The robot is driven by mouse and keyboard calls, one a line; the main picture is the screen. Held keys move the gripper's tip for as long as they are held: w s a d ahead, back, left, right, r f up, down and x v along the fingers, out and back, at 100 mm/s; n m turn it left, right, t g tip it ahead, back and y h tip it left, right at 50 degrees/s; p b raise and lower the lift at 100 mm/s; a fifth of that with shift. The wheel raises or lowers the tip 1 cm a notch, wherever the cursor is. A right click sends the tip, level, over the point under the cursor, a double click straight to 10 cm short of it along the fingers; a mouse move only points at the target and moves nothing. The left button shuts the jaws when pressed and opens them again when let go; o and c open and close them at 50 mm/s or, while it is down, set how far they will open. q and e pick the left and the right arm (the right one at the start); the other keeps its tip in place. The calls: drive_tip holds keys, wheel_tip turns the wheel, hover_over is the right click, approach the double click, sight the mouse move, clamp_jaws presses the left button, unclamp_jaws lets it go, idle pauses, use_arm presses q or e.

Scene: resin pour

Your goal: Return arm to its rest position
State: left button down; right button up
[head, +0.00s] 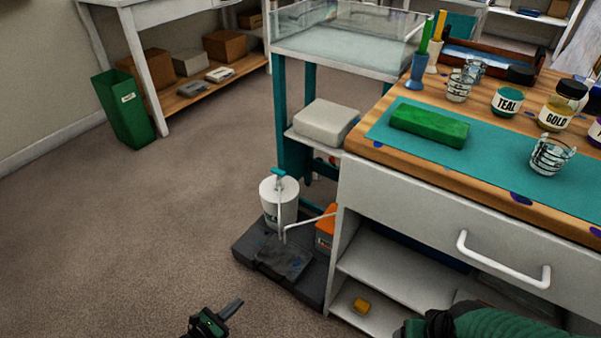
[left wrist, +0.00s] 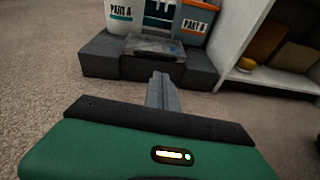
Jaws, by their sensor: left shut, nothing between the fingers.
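My left gripper (head: 232,308) is at the bottom edge of the head view, low over the carpet and in front of the dark pump base. It is shut and empty. In the left wrist view its fingers (left wrist: 162,90) are together and point at the dark base, with nothing held. Part of my right arm (head: 490,322) shows at the lower right, close to the workbench's open shelf. My right gripper does not show.
The workbench drawer handle (head: 500,262) sticks out at the right. A green bin (head: 124,110) stands far left. Carpet at the left is clear.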

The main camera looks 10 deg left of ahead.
use_arm(q)
drive_tip(key=s+d+r+m+g+h+p, duration=0.1)
drive_tip(key=s+d+r+m+g, duration=0.1)
drive_tip(key=d+r+m+g, duration=0.35)
drive_tip(key=s+d+r+m+g+h+p, duration=0.1)
drive_tip(key=s+d+r+m+g, duration=0.2)
drive_tip(key=r+m+g, duration=0.5)
drive_tip(key=s+d+r+m+t+y+p, duration=0.1)
drive_tip(key=s+r+m+y, duration=0.35)
drive_tip(key=r+m, duration=0.55)
drive_tip(key=s+d+r+m+t+y+p, duration=0.1)
drive_tip(key=s+r+m+y, duration=0.4)
drive_tip(key=r, duration=0.9)
wheel_tip(320, 180, up, 39)
drive_tip(key=w+m+p, duration=0.1)
drive_tip(key=p, duration=3.7)
drive_tip(key=shift+d+m, duration=0.3)
drive_tip(key=shift+m, duration=0.05)
drive_tip(key=shift+t+h, duration=0.25)
